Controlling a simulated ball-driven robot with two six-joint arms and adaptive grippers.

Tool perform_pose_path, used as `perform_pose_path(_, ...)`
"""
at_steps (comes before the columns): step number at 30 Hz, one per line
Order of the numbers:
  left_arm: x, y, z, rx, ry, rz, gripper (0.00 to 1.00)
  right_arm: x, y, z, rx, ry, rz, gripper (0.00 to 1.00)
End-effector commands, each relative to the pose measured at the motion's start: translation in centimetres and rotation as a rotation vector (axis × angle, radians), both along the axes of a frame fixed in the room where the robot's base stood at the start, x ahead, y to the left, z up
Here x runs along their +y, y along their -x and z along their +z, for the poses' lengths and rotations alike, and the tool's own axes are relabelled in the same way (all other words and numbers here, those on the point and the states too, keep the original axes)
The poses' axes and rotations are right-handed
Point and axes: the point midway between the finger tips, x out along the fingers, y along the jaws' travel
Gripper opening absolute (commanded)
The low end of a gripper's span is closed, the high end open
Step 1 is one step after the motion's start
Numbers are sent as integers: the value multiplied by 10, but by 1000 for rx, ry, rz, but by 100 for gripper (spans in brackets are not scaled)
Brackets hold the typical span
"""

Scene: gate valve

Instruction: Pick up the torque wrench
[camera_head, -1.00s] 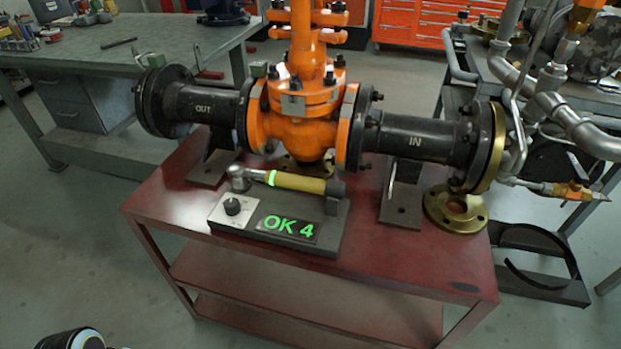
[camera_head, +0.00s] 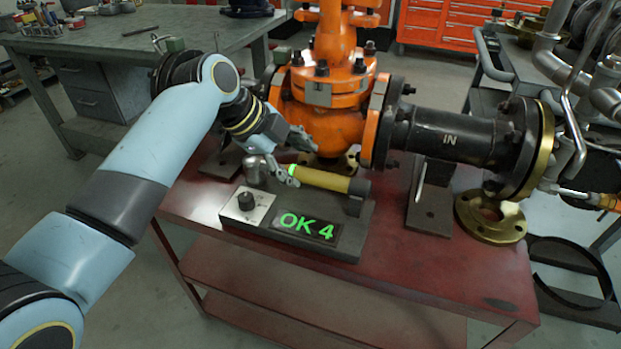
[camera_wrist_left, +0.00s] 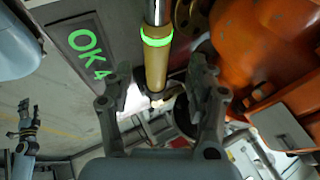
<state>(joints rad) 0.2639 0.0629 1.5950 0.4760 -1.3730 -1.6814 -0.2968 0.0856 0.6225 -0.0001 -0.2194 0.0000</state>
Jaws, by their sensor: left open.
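The torque wrench (camera_head: 322,180) has a yellow handle, a glowing green ring and a metal head, and lies on a dark stand (camera_head: 262,228) with a lit "OK 4" display. My left gripper (camera_head: 297,160) is open at the wrench, near the green ring. In the left wrist view, the yellow handle (camera_wrist_left: 156,66) shows between the two spread fingers, with gaps on both sides. The fingers partly hide the wrench in the head view. What seems to be my right gripper (camera_wrist_left: 27,128) shows small at the left of the wrist view, away from the wrench; its jaws are unclear.
The orange valve (camera_head: 330,110) and its black "IN" pipe (camera_head: 452,138) stand right behind the wrench. A brass flange (camera_head: 490,220) lies on the right of the red table (camera_head: 400,270). The table's front strip is clear.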

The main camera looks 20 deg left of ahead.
Motion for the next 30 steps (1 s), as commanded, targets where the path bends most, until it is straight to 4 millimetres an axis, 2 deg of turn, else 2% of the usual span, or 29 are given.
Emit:
perform_pose_path(5, -7, -5, -15, 2, 2, -1, 57, 0, 2, -4, 3, 0, 0, 53)
perform_pose_path(12, -20, -18, -46, 1, 1, 0, 57, 4, 7, -13, 11, -4, -2, 53)
perform_pose_path(21, -22, -20, -50, 1, -1, 0, 57, 9, 8, -14, 12, -11, -4, 53)
perform_pose_path(30, -22, -20, -50, 1, -1, 1, 19, 7, 8, -14, 13, -8, -4, 53)
